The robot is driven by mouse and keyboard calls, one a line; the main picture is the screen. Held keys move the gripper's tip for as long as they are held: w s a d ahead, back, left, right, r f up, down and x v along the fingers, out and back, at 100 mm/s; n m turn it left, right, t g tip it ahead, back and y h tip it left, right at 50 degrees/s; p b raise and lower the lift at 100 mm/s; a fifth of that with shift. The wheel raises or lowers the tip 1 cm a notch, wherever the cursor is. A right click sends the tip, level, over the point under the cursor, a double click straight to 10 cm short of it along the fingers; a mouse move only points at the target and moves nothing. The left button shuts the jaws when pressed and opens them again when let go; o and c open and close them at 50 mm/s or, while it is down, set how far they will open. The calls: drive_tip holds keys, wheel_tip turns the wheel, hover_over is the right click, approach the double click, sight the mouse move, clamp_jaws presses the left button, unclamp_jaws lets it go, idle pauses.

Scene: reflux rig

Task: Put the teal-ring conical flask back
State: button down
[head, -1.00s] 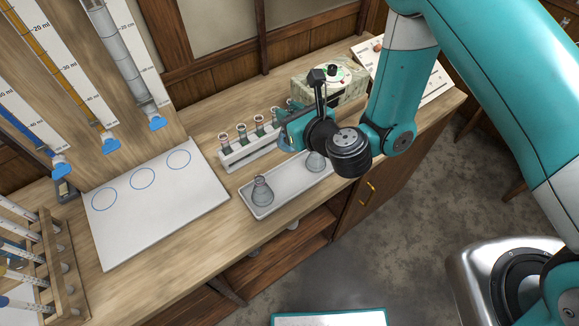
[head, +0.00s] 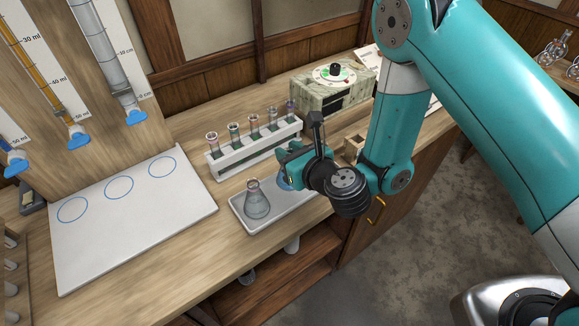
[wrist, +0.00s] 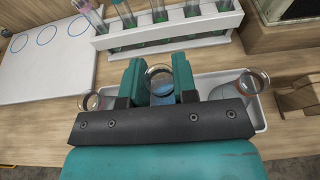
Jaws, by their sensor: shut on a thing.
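My gripper (head: 289,166) is shut on the neck of a glass conical flask (head: 284,183) with blue showing on it, which I take for the teal-ring one. In the wrist view its round rim (wrist: 160,72) sits between the two teal fingers. It is upright, low over or on the white tray (head: 275,214); contact with the tray floor is hidden. A second conical flask (head: 257,202) stands at the tray's left end, and a third (wrist: 252,82) stands to the right in the wrist view, hidden by my gripper in the head view.
A white rack (head: 255,150) of several test tubes stands close behind the tray. A white board with three blue circles (head: 119,187) lies to the left. A marbled box with a dial (head: 332,90) stands behind right. The bench front edge is close to the tray.

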drive_tip(key=shift+f+b, duration=0.8)
drive_tip(key=shift+f, duration=0.6)
drive_tip(key=shift+f, duration=0.2)
drive_tip(key=c, duration=0.9)
unclamp_jaws()
drive_tip(key=shift+r, duration=0.1)
